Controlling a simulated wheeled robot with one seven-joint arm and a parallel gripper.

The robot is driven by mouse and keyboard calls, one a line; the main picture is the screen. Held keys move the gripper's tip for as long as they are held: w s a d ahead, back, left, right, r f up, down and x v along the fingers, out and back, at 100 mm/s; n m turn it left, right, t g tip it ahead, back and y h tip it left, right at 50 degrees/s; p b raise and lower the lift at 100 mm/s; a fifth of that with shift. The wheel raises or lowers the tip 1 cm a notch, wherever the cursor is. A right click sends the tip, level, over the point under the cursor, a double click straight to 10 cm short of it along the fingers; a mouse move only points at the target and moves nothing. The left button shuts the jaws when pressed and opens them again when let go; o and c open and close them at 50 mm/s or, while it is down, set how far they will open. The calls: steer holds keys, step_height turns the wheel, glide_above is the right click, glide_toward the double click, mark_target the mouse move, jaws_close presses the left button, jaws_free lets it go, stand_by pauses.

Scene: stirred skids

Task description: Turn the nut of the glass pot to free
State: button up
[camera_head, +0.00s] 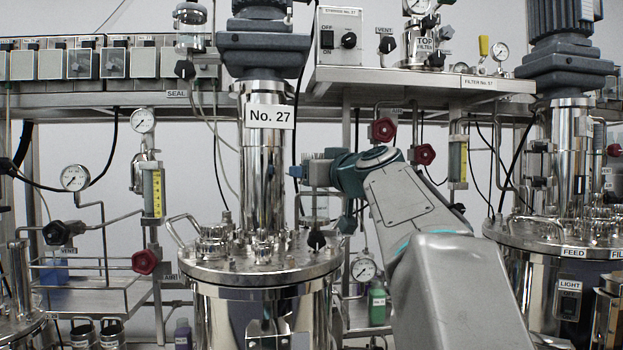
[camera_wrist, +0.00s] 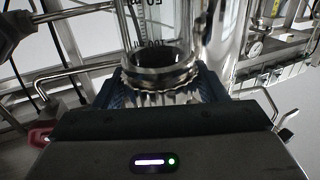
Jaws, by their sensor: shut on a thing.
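The glass pot (camera_head: 320,208) is a small clear vessel just right of the steel column of skid No. 27. In the wrist view the glass pot (camera_wrist: 170,30) shows printed volume marks. Its nut (camera_wrist: 160,80) is a ridged metal ring around the glass end. My gripper (camera_wrist: 162,92) is shut on the nut, with a blue finger at each side of it. In the head view my gripper (camera_head: 318,180) reaches in from the right at the pot, and my arm and the fingers hide the nut there.
The steel vessel (camera_head: 265,270) with its lid fittings stands below and left of the pot. Red valve knobs (camera_head: 384,130) and a pressure gauge (camera_head: 363,269) are close to my arm. A metal shelf (camera_head: 420,75) runs above. A thin pipe (camera_wrist: 70,72) passes left of the pot.

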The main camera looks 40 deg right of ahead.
steer(key=n+y+p, duration=0.1)
steer(key=y+p, duration=0.1)
steer(key=n+y+p, duration=0.1)
steer(key=p, duration=0.1)
steer(key=shift+d+r+y, duration=0.2)
steer(key=shift+r+y, duration=0.15)
steer(key=shift+y, duration=0.05)
steer(key=n+y+p, duration=0.2)
steer(key=y+p, duration=0.1)
steer(key=p, duration=0.1)
steer(key=shift+d+n+y, duration=0.15)
steer(key=shift+n+y, duration=0.15)
steer(key=shift+n, duration=0.1)
steer(key=n+y+p, duration=0.1)
steer(key=n+g+y+p, duration=0.1)
steer(key=y, duration=0.1)
steer(key=shift+f+n+y, duration=0.15)
steer(key=shift+n+y, duration=0.15)
steer(key=shift+f+n+g+y+p, duration=0.1)
steer(key=shift+n+g+y+p, duration=1.1)
steer(key=shift+y, duration=0.7)
steer(key=shift+w+n+g, duration=0.1)
steer(key=shift+n+g, duration=0.2)
steer(key=shift+n, duration=0.1)
steer(key=shift+y, duration=0.3)
steer(key=o, duration=1)
steer(key=shift+f, duration=0.1)
